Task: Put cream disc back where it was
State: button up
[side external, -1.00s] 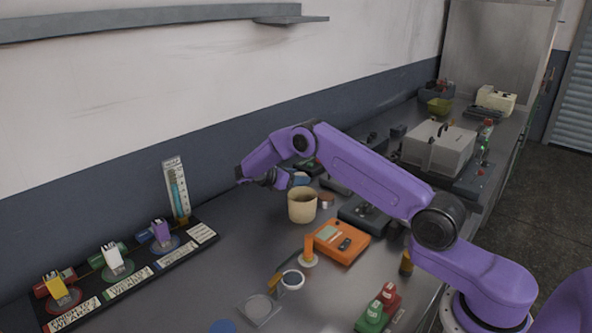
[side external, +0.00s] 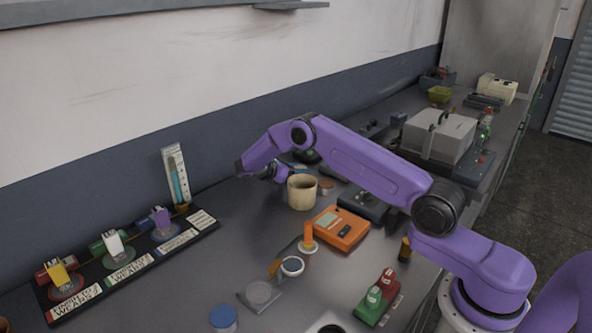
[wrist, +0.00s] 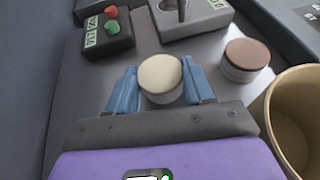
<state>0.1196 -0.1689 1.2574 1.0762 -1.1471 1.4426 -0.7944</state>
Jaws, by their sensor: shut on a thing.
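The cream disc (wrist: 161,74) is a short round piece with a cream top and a grey side, between my blue fingertips in the wrist view. My gripper (wrist: 161,84) is shut on it, one finger at each side. Whether the disc touches the bench or hangs just above it, I cannot tell. In the side view my gripper (side external: 276,173) is low behind and left of the beige cup (side external: 302,193); the disc cannot be made out there. A similar disc with a brown top (wrist: 247,58) stands to the right, apart from my fingers.
The beige cup also stands close at the right in the wrist view (wrist: 300,118). An orange meter (side external: 341,229) is nearer the side camera.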

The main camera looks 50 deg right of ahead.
jog(key=shift+f, duration=0.5)
jog(key=o, duration=1.3)
jog(key=shift+o, duration=0.2)
